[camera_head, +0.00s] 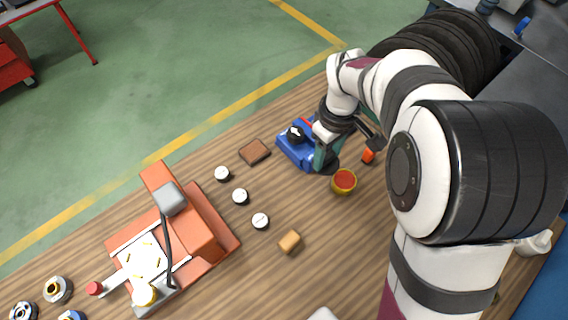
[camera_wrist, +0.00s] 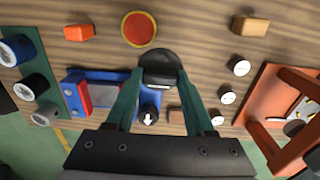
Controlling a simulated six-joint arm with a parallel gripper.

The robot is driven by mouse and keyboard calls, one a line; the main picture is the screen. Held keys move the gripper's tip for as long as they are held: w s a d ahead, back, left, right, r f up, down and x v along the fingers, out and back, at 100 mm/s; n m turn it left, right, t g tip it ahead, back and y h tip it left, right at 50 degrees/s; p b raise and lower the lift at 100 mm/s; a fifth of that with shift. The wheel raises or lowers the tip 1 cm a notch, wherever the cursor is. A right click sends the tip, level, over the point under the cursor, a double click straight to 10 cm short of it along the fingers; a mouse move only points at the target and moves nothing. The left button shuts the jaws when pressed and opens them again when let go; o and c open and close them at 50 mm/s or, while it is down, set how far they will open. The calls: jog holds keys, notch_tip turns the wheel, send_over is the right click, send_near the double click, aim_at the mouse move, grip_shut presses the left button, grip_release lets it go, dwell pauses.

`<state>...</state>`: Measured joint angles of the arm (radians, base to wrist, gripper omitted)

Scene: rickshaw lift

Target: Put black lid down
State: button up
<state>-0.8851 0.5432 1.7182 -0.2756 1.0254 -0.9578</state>
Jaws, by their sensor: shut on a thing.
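The round black lid (camera_wrist: 158,65) is between the tips of my gripper's two teal fingers (camera_wrist: 160,76) in the wrist view. My gripper (camera_head: 321,158) is shut on it. In the head view the lid (camera_head: 327,167) shows as a dark disc at the fingertips, partly covered by my gripper. It is beside the blue box (camera_head: 290,154) and close to the yellow-rimmed bowl with a red inside (camera_head: 344,181). I cannot tell whether the lid touches the wooden table (camera_head: 330,230).
A brown block (camera_head: 254,152), several small white-topped round pieces (camera_head: 240,196) and a tan block (camera_head: 290,242) lie left of my gripper. An orange machine (camera_head: 185,235) stands farther left. An orange block (camera_head: 368,156) is near my arm. Bare wood lies below the bowl.

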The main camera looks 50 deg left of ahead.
jog(key=s+a+f, duration=0.2)
jog(key=a, duration=0.1)
jog(key=s+a+f, duration=0.2)
jog(key=a, duration=0.1)
jog(key=s+a+f, duration=0.2)
jog(key=a, duration=0.1)
jog(key=shift+s+a+f, duration=0.1)
jog(key=shift+f, duration=0.2)
jog(key=shift+s+a+f, duration=0.1)
jog(key=shift+a+f, duration=0.05)
jog(key=shift+f, duration=0.95)
jog(key=shift+a+f, duration=0.1)
jog(key=shift+f, duration=0.95)
jog(key=shift+f, duration=0.1)
jog(key=o, duration=1.3)
